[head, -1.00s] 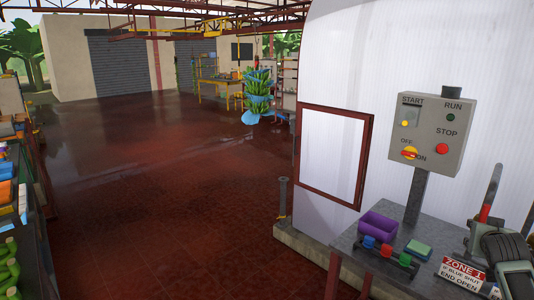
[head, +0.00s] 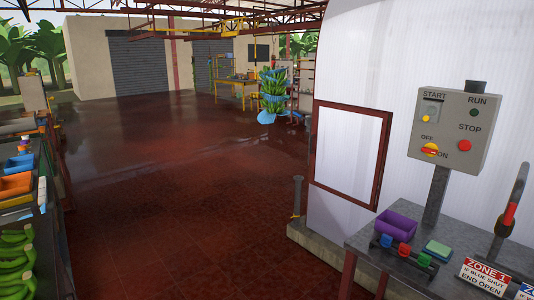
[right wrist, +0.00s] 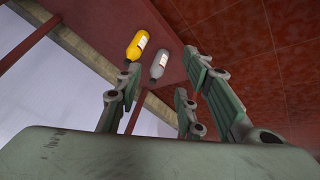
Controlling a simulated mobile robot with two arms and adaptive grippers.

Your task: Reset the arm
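My right gripper (right wrist: 160,82) shows in the right wrist view. Its grey-green jointed fingers are spread apart, with nothing between them. Past the fingertips, a yellow bottle (right wrist: 137,45) and a grey bottle (right wrist: 159,64) show against a dark red surface; they look apart from the fingers. Neither gripper is in the head view.
A metal table (head: 357,240) at the right bears a purple bin (head: 396,225), a green block (head: 438,248), a Zone 1 sign (head: 482,280) and a control box (head: 447,130). Shelves with bananas (head: 15,265) line the left. The red floor (head: 170,215) between is clear.

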